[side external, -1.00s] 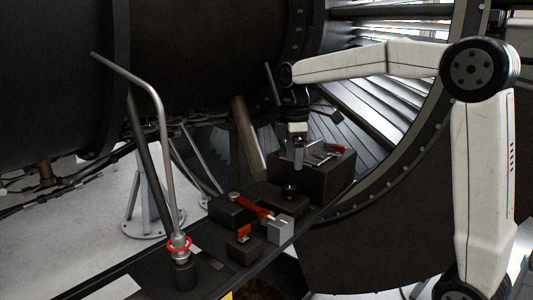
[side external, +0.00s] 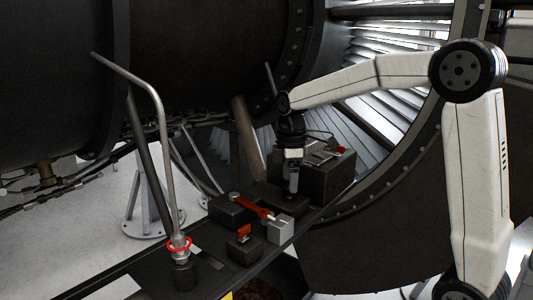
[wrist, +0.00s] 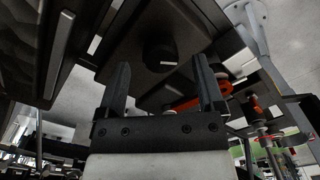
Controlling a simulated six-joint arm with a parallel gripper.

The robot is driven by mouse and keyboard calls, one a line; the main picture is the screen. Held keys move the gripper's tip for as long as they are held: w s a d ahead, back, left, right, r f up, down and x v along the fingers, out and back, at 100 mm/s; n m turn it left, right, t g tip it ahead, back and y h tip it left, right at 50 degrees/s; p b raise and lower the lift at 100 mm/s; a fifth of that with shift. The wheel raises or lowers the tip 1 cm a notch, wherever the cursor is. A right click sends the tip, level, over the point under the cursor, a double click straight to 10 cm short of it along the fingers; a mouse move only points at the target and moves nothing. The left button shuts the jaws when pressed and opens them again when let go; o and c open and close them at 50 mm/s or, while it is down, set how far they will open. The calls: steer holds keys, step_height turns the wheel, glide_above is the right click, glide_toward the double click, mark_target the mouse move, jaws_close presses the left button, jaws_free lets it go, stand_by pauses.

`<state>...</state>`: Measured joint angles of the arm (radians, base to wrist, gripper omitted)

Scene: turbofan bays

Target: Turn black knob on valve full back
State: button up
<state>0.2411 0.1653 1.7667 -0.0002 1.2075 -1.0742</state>
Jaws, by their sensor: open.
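The black knob (wrist: 160,52) is a short round dark cap with a small white mark, standing on a dark valve block (wrist: 142,28). In the wrist view it lies between and beyond the two fingers of my gripper (wrist: 162,66), which is open with nothing between its fingertips. In the side view my gripper (side external: 292,188) points down right over the knob's block (side external: 268,196), and its fingers mostly hide the knob. I cannot tell whether the fingers touch the knob.
A red lever (side external: 250,206) lies left of the knob across neighbouring blocks. A light grey block (side external: 281,229) and a small block with a red handle (side external: 243,236) stand in front. A taller dark box (side external: 328,180) stands close on the right. A bent pipe (side external: 162,130) rises at left.

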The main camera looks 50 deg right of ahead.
steer(key=shift+f, duration=0.7)
jaws_close()
steer(key=shift+m, duration=0.3)
steer(key=m, duration=0.3)
steer(key=shift+m, duration=0.4)
steer(key=m, duration=0.4)
